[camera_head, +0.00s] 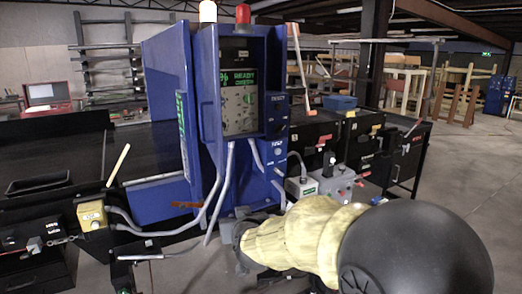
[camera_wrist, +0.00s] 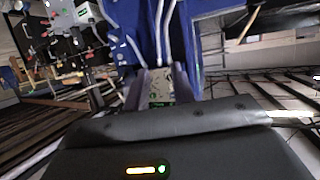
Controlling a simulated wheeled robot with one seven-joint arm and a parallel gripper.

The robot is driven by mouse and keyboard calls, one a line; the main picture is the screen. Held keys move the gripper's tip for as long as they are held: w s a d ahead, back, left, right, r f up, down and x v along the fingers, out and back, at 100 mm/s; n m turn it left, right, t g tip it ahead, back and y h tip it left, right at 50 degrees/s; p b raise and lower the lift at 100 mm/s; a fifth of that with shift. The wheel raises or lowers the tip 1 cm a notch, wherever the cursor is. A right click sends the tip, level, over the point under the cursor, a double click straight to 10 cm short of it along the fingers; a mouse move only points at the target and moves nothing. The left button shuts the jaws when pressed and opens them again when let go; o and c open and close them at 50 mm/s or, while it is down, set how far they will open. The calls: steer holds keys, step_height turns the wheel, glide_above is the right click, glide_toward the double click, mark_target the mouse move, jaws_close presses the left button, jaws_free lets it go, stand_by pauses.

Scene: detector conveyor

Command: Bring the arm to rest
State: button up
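My arm reaches in from the lower right of the head view, with a black rounded joint and a yellow ribbed sleeve. My gripper is mostly hidden behind the sleeve there. In the wrist view my gripper (camera_wrist: 160,76) shows two grey fingers standing apart, with nothing seen held. A speckled panel with green lettering shows in the gap, beyond the fingers. The blue detector cabinet (camera_head: 166,85) stands ahead of my arm, its display panel (camera_head: 239,95) reading READY in green. It also shows in the wrist view (camera_wrist: 207,35), upside down.
A black conveyor (camera_head: 150,140) runs through the cabinet. A yellow box (camera_head: 92,215) sits at front left. Grey control boxes (camera_head: 335,180) stand just behind my sleeve, near black cabinets (camera_head: 370,145). The floor (camera_head: 465,165) at right is clear.

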steer(key=s+d+f+m+g+h+b, duration=0.2)
steer(key=s+d+f+g, duration=0.8)
steer(key=s+d+f, duration=0.9)
steer(key=s+d+h, duration=0.1)
steer(key=s, duration=0.3)
steer(key=shift+s+d+f+m+g, duration=0.15)
steer(key=shift+d+f+m+g, duration=0.1)
steer(key=shift+d+m+g, duration=0.15)
steer(key=shift+o, duration=0.2)
steer(key=shift+a, duration=0.1)
stand_by(0.9)
